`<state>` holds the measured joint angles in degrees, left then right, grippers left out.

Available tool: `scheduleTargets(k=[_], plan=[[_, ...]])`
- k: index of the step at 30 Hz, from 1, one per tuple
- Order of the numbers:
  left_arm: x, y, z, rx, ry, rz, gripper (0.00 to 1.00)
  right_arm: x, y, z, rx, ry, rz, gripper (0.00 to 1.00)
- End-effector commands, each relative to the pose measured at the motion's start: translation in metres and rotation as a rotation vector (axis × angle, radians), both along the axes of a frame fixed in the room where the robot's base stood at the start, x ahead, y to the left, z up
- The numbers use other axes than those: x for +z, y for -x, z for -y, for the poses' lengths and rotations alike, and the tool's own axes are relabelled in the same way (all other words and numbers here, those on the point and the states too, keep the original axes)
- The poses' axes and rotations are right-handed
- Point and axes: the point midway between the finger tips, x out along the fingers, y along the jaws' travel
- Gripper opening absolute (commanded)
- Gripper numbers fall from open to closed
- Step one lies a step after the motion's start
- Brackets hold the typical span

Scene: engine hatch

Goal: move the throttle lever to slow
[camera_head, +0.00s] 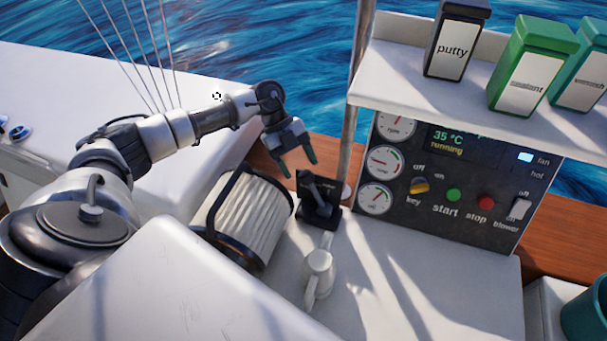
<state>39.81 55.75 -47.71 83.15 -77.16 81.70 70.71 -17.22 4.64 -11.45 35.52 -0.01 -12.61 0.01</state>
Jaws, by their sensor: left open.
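The throttle lever (318,190) stands on a small black base (321,214) on the white surface, left of the control panel. Its shaft is dark, and the markings on its base are too small to read. My left gripper (297,164) reaches in from the left above the filter and is open. Its fingers point down, just up and left of the lever, and nothing shows between them. Whether a fingertip touches the lever cannot be told. My right gripper is not in view.
A pleated filter (248,222) lies left of the lever, and a white fitting (319,268) stands in front. The control panel (445,190) with gauges and switches is at right. A shelf (400,80) above holds putty (455,45) and green containers (530,65). A pole (355,110) rises behind.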

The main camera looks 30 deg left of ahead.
Motion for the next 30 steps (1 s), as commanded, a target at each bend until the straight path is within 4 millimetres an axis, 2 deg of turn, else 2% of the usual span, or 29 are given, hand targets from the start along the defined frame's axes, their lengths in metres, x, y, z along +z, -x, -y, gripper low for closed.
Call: scheduleTargets(k=[6,12,30], plan=[[0.033,-0.006,-0.028,0.002,-0.001,0.003,0.60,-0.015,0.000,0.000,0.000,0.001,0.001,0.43],[0.053,-0.008,-0.043,0.001,0.000,0.002,0.60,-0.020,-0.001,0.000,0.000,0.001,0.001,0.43],[0.057,-0.008,-0.046,0.001,0.000,-0.001,0.60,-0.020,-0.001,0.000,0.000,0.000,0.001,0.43]])
